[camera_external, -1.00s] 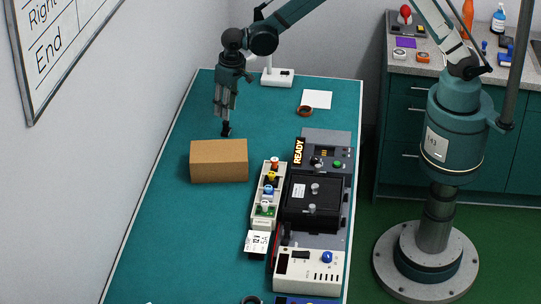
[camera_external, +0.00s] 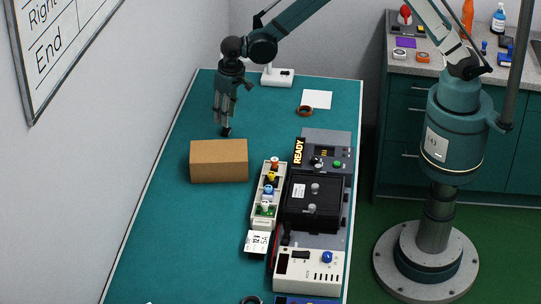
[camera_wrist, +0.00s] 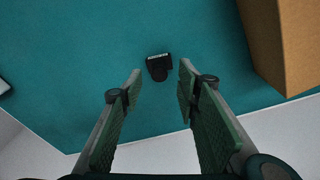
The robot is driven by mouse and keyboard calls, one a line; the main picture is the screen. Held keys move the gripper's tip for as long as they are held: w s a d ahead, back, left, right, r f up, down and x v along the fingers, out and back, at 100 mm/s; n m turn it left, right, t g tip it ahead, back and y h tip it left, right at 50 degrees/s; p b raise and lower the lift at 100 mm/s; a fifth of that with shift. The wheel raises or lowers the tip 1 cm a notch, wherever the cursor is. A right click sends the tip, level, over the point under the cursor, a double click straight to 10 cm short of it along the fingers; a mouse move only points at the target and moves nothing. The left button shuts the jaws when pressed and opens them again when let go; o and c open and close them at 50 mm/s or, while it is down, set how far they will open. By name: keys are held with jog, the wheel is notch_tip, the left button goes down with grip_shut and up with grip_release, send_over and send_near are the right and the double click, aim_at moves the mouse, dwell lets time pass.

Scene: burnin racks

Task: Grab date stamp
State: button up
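The date stamp (camera_wrist: 158,67) is a small black piece with a pale strip on one end. In the wrist view it lies on the teal table, ahead of and roughly between my fingertips. In the external view the dark stamp (camera_external: 226,132) shows just below my gripper (camera_external: 222,122), behind the cardboard box. My gripper also shows in the wrist view (camera_wrist: 159,88), with its two fingers spread apart and nothing between them. How much height is left between fingertips and stamp is hard to tell.
A brown cardboard box (camera_external: 218,162) stands close by the stamp; it fills the upper right of the wrist view (camera_wrist: 287,45). A tester with a READY sign (camera_external: 299,151) and a strip of coloured knobs (camera_external: 268,190) stand at the right. The table's left side is clear.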

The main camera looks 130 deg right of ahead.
jog(key=shift+d+f, duration=0.15)
jog(key=shift+f, duration=0.95)
jog(key=shift+d+f, duration=0.15)
jog(key=shift+f, duration=0.95)
jog(key=shift+c, duration=0.3)
jog(key=c, duration=0.9)
